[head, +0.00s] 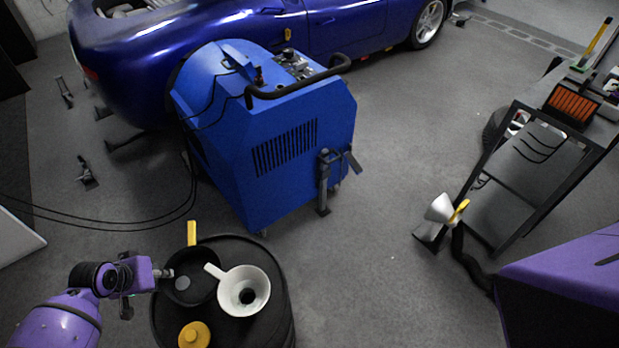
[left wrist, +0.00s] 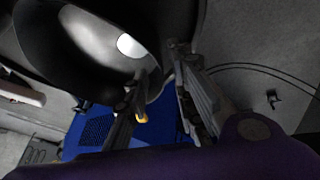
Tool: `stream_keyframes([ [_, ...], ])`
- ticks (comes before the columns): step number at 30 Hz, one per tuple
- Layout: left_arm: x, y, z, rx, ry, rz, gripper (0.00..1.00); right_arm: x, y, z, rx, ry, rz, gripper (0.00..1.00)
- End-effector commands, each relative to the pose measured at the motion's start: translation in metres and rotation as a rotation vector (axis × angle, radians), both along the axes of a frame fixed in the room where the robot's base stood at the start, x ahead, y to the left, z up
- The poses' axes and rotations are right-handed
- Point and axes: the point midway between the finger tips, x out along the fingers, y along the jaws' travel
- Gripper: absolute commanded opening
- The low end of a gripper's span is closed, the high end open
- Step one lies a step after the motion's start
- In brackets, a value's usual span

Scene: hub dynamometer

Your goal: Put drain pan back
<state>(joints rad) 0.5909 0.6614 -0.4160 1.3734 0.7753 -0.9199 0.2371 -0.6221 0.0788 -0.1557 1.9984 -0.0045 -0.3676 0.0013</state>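A dark round pan (head: 190,291) with a yellow handle (head: 192,233) sits on top of a black drum (head: 276,325). I take it to be the drain pan. A pale disc shows inside it. My left gripper (head: 164,273) is at the pan's left rim. In the left wrist view the pan's dark bowl (left wrist: 85,45) fills the upper left. The fingers (left wrist: 162,65) stand apart, one over the bowl's inside and one beyond its rim. I cannot tell whether they touch it. My right gripper is not in view.
A white funnel (head: 257,281) with a handle stands close right of the pan, and a yellow cap (head: 194,335) in front. A blue dynamometer (head: 285,150) is beyond the drum. Cables (head: 95,224) cross the floor at left. Floor between dynamometer and grey shelf (head: 535,160) is mostly clear.

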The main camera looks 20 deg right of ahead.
Motion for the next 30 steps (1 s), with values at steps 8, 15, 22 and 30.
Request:
stream_keyframes([
  [8,-0.003,0.003,0.014,0.0,-0.003,0.0,0.23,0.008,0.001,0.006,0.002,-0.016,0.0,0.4],
  [15,-0.02,0.014,0.061,0.002,-0.007,-0.001,0.23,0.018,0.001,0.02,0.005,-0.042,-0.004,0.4],
  [22,-0.036,0.023,0.098,0.001,-0.003,0.0,0.23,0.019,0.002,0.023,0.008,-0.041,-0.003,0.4],
  [30,-0.044,0.026,0.111,0.0,0.001,0.0,0.23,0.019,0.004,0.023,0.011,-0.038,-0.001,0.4],
])
